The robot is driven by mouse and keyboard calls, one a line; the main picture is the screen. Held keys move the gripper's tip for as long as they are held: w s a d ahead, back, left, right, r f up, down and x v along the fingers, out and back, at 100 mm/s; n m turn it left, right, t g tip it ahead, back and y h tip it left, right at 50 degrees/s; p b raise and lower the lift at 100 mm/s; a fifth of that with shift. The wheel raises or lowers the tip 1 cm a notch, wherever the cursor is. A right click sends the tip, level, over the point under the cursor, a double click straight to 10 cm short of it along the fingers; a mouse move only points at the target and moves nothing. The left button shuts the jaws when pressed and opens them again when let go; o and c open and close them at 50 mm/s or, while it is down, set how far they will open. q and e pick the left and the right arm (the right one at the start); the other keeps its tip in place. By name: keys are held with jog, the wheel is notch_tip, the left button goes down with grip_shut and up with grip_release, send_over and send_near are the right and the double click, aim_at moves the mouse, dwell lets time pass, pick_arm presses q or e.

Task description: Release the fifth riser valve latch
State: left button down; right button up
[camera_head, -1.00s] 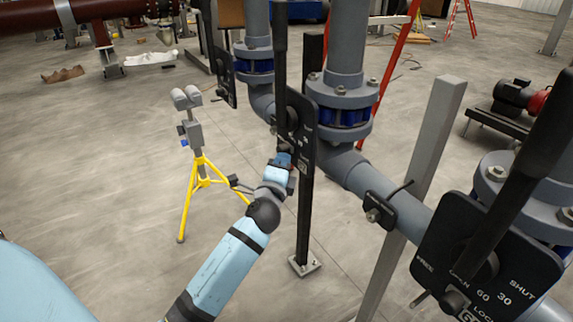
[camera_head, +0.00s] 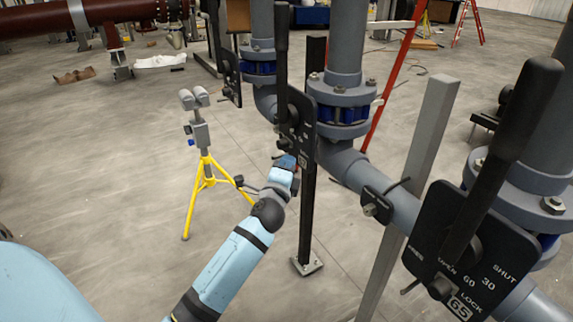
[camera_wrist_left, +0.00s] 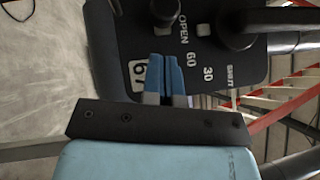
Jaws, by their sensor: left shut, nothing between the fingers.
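My left gripper (camera_head: 287,163) is at the lower part of the middle valve plate (camera_head: 300,125), away from the nearest one. In the wrist view its blue fingers (camera_wrist_left: 165,75) are together and empty, in front of a plate (camera_wrist_left: 215,50) with a knob (camera_wrist_left: 165,10) by OPEN. My right gripper is not in view.
A grey pipe (camera_head: 345,165) and risers run behind the plates. A grey post (camera_head: 425,150) and a black post (camera_head: 308,210) stand nearby. A yellow tripod (camera_head: 205,185) stands left of my arm. A red ladder (camera_head: 395,85) is behind. Floor at the left is open.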

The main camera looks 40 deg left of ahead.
pick_arm(q)
jog(key=b+v, duration=0.1)
jog(key=v, duration=0.9)
jog(key=shift+d, duration=0.3)
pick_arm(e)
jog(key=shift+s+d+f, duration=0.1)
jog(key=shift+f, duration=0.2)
pick_arm(q)
jog(key=shift+f, duration=0.2)
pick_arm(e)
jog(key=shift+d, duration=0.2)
pick_arm(q)
jog(key=s+d+f+n+g+h, duration=0.45)
jog(key=s+d+f+n, duration=0.35)
jog(key=f, duration=0.5)
jog(key=s+d+f+n+g+h, duration=0.4)
jog(key=s+d+f+n+h, duration=0.15)
jog(key=s+d+f, duration=0.55)
notch_tip(320, 180, up, 13)
jog(key=a+p, duration=0.1)
jog(key=p, duration=1.6)
jog(key=shift+a+r+m+t, duration=0.15)
jog(key=shift+a+m+t, duration=0.2)
jog(key=shift+a, duration=0.05)
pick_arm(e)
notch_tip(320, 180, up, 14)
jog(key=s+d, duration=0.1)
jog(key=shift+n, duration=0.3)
